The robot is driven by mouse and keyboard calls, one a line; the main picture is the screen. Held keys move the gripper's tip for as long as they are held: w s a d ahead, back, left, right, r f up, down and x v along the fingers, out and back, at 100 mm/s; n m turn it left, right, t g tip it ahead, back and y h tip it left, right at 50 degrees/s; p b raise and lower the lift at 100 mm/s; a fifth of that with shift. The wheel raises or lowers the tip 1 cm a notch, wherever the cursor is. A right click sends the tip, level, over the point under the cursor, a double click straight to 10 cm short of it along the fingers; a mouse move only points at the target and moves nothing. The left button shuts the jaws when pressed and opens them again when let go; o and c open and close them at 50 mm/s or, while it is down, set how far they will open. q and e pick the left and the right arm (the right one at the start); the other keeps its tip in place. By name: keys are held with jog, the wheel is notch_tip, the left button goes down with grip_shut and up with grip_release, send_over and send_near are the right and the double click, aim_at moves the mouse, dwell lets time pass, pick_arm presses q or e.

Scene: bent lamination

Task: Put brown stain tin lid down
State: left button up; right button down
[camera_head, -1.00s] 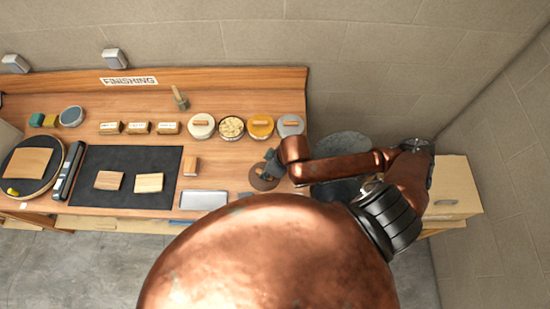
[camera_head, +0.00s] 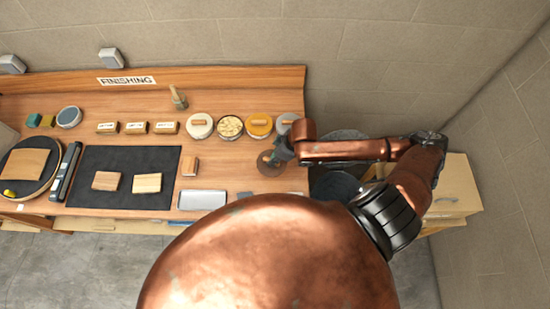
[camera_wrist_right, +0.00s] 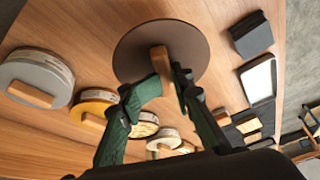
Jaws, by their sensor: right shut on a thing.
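The brown stain tin lid (camera_head: 267,168), a dark brown disc, is at the right end of the bench, in front of the grey-lidded tin. In the right wrist view the lid (camera_wrist_right: 135,62) shows its wooden bar handle (camera_wrist_right: 160,62) between the green fingers. My right gripper (camera_wrist_right: 165,82) is shut on this handle; in the head view the gripper (camera_head: 281,153) partly covers the lid. I cannot tell whether the lid touches the bench top. An open tin with pale contents (camera_head: 230,126) stands in the tin row. My left gripper is not in view.
Tins with white (camera_head: 200,125), orange (camera_head: 259,124) and grey lids (camera_wrist_right: 33,78) stand along the back of the bench (camera_head: 225,170). A metal tray (camera_head: 202,200) and a wooden block (camera_head: 190,166) lie to the left.

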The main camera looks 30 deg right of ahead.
jog(key=f, duration=0.1)
jog(key=w+d+f, duration=0.2)
jog(key=shift+w+f, duration=0.2)
jog(key=shift+f, duration=0.2)
jog(key=shift+w+d+f+p, duration=0.15)
jog(key=shift+f+p, duration=0.25)
jog(key=shift+f, duration=1.45)
jog(key=c, duration=1.5)
grip_release()
jog(key=shift+c, duration=0.2)
jog(key=v, duration=1.2)
jog(key=shift+b, duration=0.4)
